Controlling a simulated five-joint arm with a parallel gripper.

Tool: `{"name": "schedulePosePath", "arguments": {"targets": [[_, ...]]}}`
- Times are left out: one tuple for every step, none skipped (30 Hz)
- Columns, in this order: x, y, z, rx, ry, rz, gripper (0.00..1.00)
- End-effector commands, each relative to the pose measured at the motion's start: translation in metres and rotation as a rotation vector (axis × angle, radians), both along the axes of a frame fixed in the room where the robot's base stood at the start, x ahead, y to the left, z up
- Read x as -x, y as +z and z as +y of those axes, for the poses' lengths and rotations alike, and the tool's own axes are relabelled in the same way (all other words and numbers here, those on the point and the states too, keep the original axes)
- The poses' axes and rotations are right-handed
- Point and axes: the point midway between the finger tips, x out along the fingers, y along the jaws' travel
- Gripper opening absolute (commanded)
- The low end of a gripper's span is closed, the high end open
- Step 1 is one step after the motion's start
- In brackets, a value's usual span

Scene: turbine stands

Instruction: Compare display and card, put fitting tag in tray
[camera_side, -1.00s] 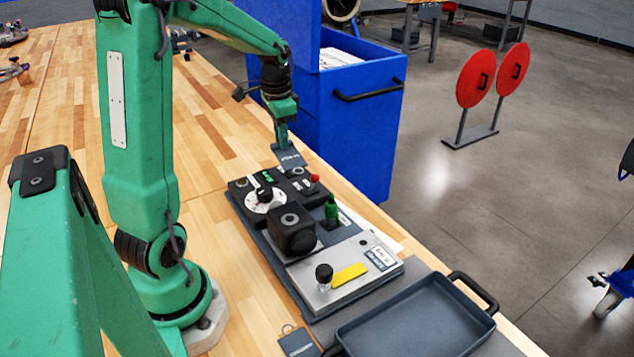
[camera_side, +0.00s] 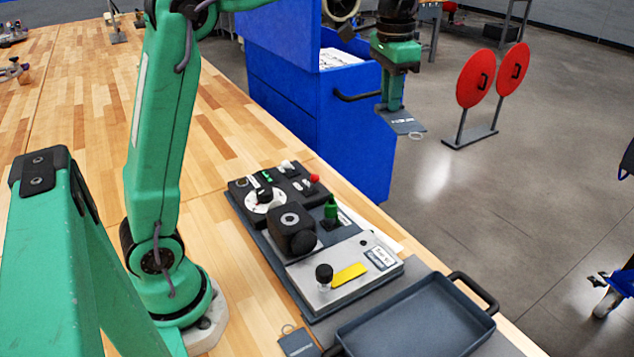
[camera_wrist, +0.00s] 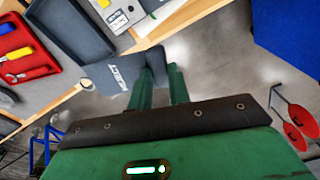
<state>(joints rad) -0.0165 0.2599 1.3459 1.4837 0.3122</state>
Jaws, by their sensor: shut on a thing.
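My gripper (camera_side: 392,106) is shut on a dark blue-grey tag (camera_side: 404,123) with white lettering and a small ring. The tag also shows in the wrist view (camera_wrist: 112,76); its lettering looks like "REJECT", but is tilted and small. A second dark tag (camera_side: 298,342) lies on the wood left of the tray. The dark tray (camera_side: 412,318) is empty at the front right.
The fixture carries a round dial (camera_side: 265,200), a black block (camera_side: 291,231), a green post (camera_side: 331,209) and a black knob (camera_side: 324,275). A blue cabinet (camera_side: 300,120) stands behind the bench edge. The wrist view shows a red tool tray (camera_wrist: 35,72).

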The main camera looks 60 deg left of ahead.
Motion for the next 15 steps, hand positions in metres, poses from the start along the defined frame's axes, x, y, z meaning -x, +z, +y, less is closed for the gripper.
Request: {"name": "schedulePosePath", "arguments": {"targets": [[0.000, 0.002, -0.004, 0.001, -0.003, 0.000, 0.00], [-0.001, 0.003, -0.006, 0.001, -0.003, 0.000, 0.00], [-0.001, 0.004, -0.007, 0.001, -0.004, 0.000, 0.00], [-0.001, 0.005, -0.008, 0.001, -0.005, 0.000, 0.00], [-0.001, 0.005, -0.008, 0.001, -0.005, 0.000, 0.00], [-0.001, 0.005, -0.009, 0.001, -0.005, 0.000, 0.00], [-0.001, 0.005, -0.009, 0.001, -0.005, 0.000, 0.00], [-0.001, 0.005, -0.009, 0.001, -0.006, 0.000, 0.00], [-0.001, 0.004, -0.009, 0.000, -0.009, 0.000, 0.00], [-0.001, 0.003, -0.010, 0.000, -0.013, 0.001, 0.00], [-0.001, 0.002, -0.011, 0.001, -0.018, 0.002, 0.00], [-0.002, 0.000, -0.013, 0.000, -0.029, 0.002, 0.00], [-0.002, -0.001, -0.015, -0.001, -0.040, 0.003, 0.00], [-0.003, -0.004, -0.017, -0.001, -0.053, 0.002, 0.00], [-0.004, -0.007, -0.021, -0.001, -0.073, 0.002, 0.00]]}}
